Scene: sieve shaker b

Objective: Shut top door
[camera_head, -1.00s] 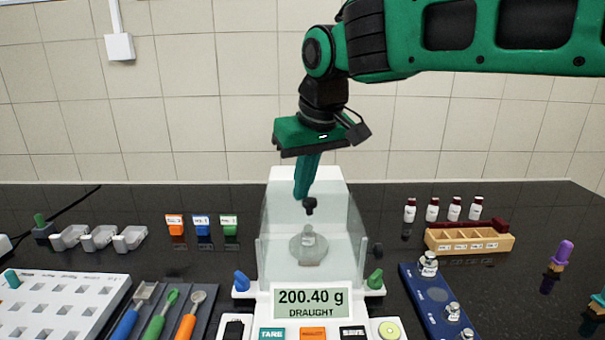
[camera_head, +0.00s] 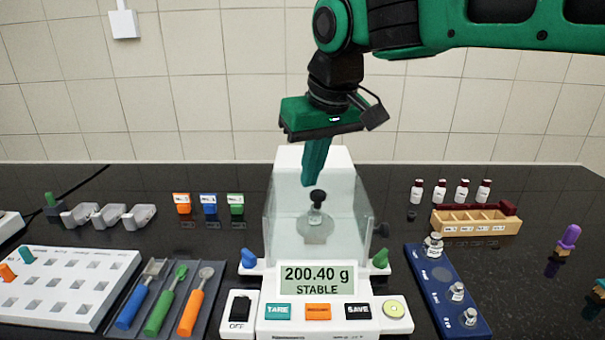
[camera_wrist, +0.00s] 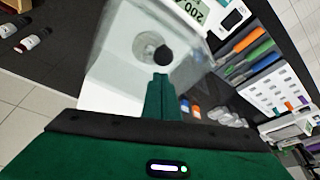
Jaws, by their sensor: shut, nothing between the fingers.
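The balance (camera_head: 335,315) stands in the middle with a clear glass draught shield (camera_head: 280,225). Its display (camera_head: 317,278) reads 200.40 g and STABLE. A black knob (camera_head: 317,195) marks the top door; it also shows in the wrist view (camera_wrist: 163,56). The clear door panel's edges are hard to make out. A metal weight (camera_head: 315,217) stands on the pan inside. My gripper (camera_head: 308,183) is shut and empty, pointing down at the top of the shield, just behind the knob. In the wrist view its fingertips (camera_wrist: 160,77) appear close against the knob; contact is unclear.
A blue weight tray (camera_head: 425,275) is right of the balance, a tool tray (camera_head: 140,325) left. A wooden rack (camera_head: 478,220) and several vials (camera_head: 440,190) stand back right. Coloured blocks (camera_head: 209,204) stand back left.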

